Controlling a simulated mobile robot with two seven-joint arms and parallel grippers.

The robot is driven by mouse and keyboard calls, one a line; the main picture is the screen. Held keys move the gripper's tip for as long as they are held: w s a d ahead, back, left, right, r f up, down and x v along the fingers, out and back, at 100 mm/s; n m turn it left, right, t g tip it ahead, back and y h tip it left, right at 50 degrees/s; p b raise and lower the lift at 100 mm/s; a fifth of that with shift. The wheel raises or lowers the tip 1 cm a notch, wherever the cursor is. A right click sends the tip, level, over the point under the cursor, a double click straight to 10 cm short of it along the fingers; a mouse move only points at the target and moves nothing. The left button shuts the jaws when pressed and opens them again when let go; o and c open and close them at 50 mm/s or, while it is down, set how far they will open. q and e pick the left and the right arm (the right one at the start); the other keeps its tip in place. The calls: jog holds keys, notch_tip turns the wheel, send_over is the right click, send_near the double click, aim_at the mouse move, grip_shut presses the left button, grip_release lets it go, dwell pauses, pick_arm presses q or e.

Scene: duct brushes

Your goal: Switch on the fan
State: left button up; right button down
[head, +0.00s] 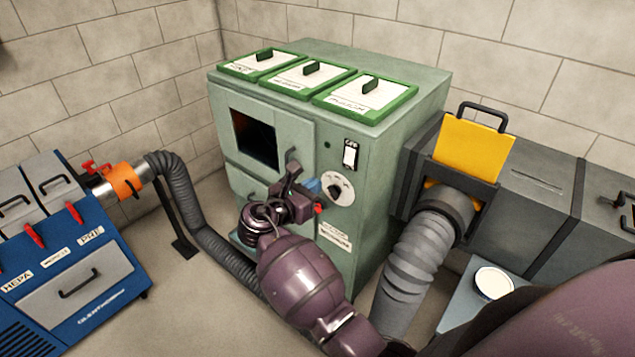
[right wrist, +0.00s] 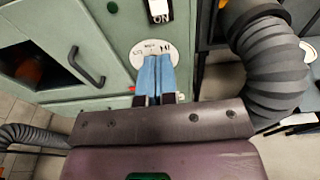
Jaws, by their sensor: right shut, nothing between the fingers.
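A pale green cabinet (head: 385,130) stands in the middle of the head view. On its front is a rocker switch (head: 351,154), partly seen at the top of the right wrist view with an "ON" label (right wrist: 158,8). Below it is a round white dial plate (head: 338,187), also in the right wrist view (right wrist: 137,52). My right gripper (head: 316,189) is shut and empty. Its blue fingers (right wrist: 155,75) point at the dial plate and hide part of it; whether they touch it I cannot tell. My left gripper is not in view.
A ribbed grey duct (head: 415,255) runs beside the cabinet on the right, below a yellow plate (head: 472,148) with a handle. A blue HEPA unit (head: 70,265) with a hose (head: 190,210) stands at left. A window and handle (right wrist: 88,66) are left of the dial.

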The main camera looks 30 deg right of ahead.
aim_at(348, 163)
jog(key=x, duration=1.2)
